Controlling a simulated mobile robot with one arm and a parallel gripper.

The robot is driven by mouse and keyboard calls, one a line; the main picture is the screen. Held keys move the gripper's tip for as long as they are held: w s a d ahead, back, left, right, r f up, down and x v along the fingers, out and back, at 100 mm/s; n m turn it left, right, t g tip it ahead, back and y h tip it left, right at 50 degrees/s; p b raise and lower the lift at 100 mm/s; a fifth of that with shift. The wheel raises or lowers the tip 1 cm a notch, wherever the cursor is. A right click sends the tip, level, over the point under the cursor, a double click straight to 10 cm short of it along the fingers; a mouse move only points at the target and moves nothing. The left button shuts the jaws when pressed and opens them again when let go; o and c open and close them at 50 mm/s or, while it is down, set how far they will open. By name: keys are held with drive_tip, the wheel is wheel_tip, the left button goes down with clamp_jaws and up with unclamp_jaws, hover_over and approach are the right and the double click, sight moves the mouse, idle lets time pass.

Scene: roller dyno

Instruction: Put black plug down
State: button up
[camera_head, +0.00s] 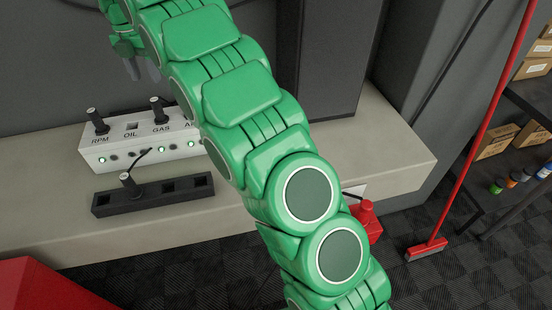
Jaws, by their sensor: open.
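Several black plugs show in the head view. One black plug (129,185) stands upright in the black rack (165,194), near its left end, with a thin dark cable by it. Another plug (97,121) stands at the RPM place of the white panel (110,160), and a third plug (159,111) at GAS. The OIL socket (131,126) is empty. My arm hides the panel's right end. My gripper (142,70) is at the upper left, above and behind the panel, open, with nothing seen between its fingers. It is apart from the plugs.
The panel and rack rest on a pale bench (390,150), clear at its right end. A red object (368,220) is beyond its front edge. A red-handled broom (480,130) stands right, beside a dark shelf (510,205) with boxes. A red surface (45,287) is at lower left.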

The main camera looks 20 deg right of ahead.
drive_tip(key=s+d+r+m, duration=0.2)
drive_tip(key=s+d+m, duration=0.6)
drive_tip(key=s+d, duration=0.15)
drive_tip(key=s+d+r+m, duration=0.2)
drive_tip(key=s+d+m, duration=0.5)
drive_tip(key=s+d, duration=0.3)
drive_tip(key=s+d+f+m, duration=0.3)
drive_tip(key=s+m, duration=0.2)
drive_tip(key=s, duration=0.5)
drive_tip(key=s+d+f+m+g, duration=0.1)
drive_tip(key=s+d+f+m, duration=0.3)
drive_tip(key=s, duration=0.6)
drive_tip(key=s+d+f+m, duration=0.3)
drive_tip(key=s+m, duration=0.3)
drive_tip(key=s, duration=0.4)
drive_tip(key=shift+s+d+f+m+g, duration=0.2)
drive_tip(key=shift+s+d+m+g, duration=0.15)
drive_tip(key=shift+d, duration=0.25)
drive_tip(key=shift+w, duration=0.1)
wheel_tip(320, 180, up, 13)
